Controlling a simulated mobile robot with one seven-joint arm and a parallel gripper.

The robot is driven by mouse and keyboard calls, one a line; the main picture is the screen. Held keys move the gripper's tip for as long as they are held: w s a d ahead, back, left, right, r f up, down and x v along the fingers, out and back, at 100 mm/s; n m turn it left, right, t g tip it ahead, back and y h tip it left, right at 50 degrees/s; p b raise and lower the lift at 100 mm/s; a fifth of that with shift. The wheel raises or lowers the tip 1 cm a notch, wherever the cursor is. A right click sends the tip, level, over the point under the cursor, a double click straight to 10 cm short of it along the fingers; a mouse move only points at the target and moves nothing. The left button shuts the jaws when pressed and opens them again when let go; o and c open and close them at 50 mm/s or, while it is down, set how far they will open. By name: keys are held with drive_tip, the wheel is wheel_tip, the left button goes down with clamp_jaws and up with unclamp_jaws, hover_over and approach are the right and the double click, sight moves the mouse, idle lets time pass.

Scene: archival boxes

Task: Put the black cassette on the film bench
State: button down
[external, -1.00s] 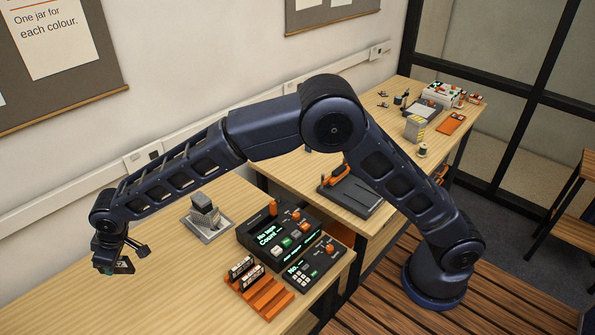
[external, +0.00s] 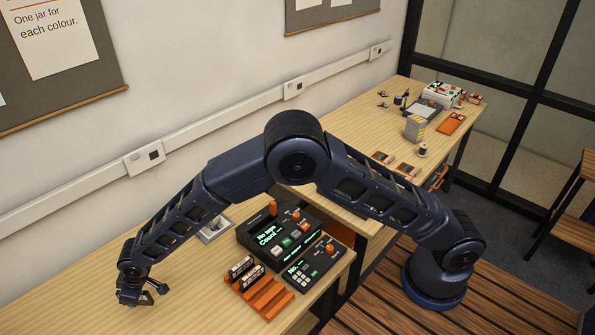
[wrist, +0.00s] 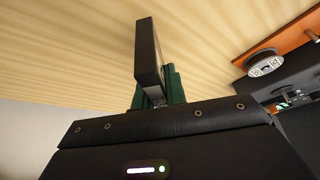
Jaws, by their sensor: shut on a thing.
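A black cassette (wrist: 148,52), a thin dark block, stands on edge between the green finger pads of my gripper (wrist: 157,88) in the wrist view. My gripper is shut on it. In the external view my gripper (external: 134,296) hangs low over the near left part of the front wooden bench (external: 80,312); the cassette cannot be told apart from the dark fingers there. Whether the cassette touches the bench top is unclear. A second wooden bench (external: 350,125) stands farther back. No label shows which one is the film bench.
Right of my gripper, an orange rack (external: 268,302) holds dark cassettes with pale labels. Behind it are dark consoles (external: 283,238) with green displays. A grey device (external: 212,232) is partly hidden by my arm. Bare bench surrounds my gripper.

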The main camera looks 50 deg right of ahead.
sight(145, 292)
drive_tip(key=shift+f, duration=2.2)
drive_tip(key=shift+f, duration=0.2)
drive_tip(key=c, duration=1.4)
unclamp_jaws()
drive_tip(key=shift+c, duration=0.2)
drive_tip(key=shift+r, duration=0.1)
drive_tip(key=v, duration=1.2)
drive_tip(key=shift+r, duration=0.1)
